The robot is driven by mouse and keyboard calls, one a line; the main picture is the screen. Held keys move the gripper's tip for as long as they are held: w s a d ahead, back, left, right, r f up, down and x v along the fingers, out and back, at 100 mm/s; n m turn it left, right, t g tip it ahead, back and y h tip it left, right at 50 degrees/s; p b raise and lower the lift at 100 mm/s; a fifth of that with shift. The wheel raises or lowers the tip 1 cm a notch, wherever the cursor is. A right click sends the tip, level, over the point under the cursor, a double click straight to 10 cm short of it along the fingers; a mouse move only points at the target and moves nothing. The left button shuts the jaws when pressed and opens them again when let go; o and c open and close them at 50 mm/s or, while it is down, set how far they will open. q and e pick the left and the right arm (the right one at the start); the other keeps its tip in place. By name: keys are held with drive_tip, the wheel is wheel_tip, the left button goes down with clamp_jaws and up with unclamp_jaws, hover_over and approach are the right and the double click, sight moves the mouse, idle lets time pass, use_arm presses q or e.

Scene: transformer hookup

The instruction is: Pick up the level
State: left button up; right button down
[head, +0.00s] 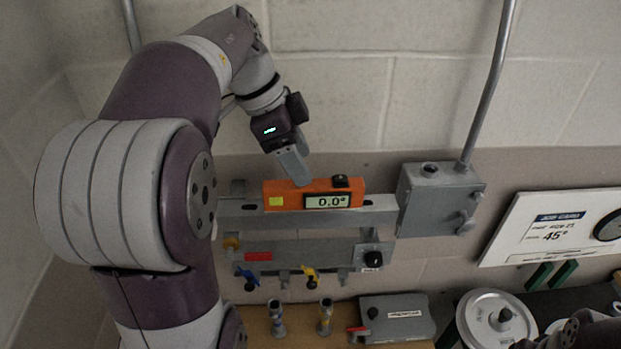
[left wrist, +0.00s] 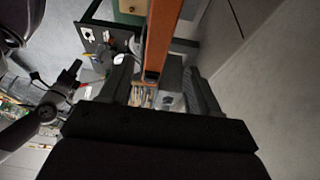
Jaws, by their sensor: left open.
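The level (head: 285,196) is an orange bar with a yellow sticker and a display reading 0.0°. It rests on a grey rail (head: 237,207) fixed to the wall. My left gripper (head: 301,180) is open and points down at the level from above, its fingers by the level's top edge. In the left wrist view the orange level (left wrist: 160,40) runs between the two spread fingers (left wrist: 158,88); I cannot tell whether they touch it. A dark part at the lower right of the head view seems to be my right arm; its fingers are not visible.
A grey box (head: 423,195) with a conduit (head: 490,85) closes the rail's right end. Below the rail is a bar (head: 318,258) with coloured valves. A job card (head: 550,228) stands at right. Fittings, a grey case (head: 398,320) and a round reel (head: 490,322) lie below.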

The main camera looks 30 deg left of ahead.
sight(314, 184)
use_arm(q)
drive_tip(key=shift+s+d+f, duration=0.25)
drive_tip(key=shift+d+f, duration=0.2)
drive_tip(key=shift+d, duration=0.1)
drive_tip(key=shift+s+d+f, duration=0.2)
drive_tip(key=shift+d+f, duration=0.2)
drive_tip(key=shift+d, duration=0.1)
drive_tip(key=w+f+p, duration=0.1)
drive_tip(key=f+p, duration=0.1)
drive_tip(key=f, duration=0.1)
drive_tip(key=w+f+p, duration=0.1)
drive_tip(key=f, duration=0.1)
drive_tip(key=shift+w+d+f, duration=0.25)
drive_tip(key=shift+w, duration=0.1)
drive_tip(key=shift+d+f, duration=0.1)
drive_tip(key=shift+f, duration=0.05)
drive_tip(key=shift+s+d, duration=0.3)
drive_tip(key=shift+s, duration=0.1)
drive_tip(key=shift+c, duration=0.6)
drive_tip(key=shift+s, duration=0.1)
drive_tip(key=c, duration=1)
drive_tip(key=shift+w+a, duration=0.1)
drive_tip(key=shift+w, duration=0.1)
clamp_jaws()
use_arm(e)
drive_tip(key=r, duration=0.3)
drive_tip(key=shift+s+d+r, duration=0.15)
drive_tip(key=shift+s+d, duration=0.05)
use_arm(q)
drive_tip(key=shift+r, duration=0.2)
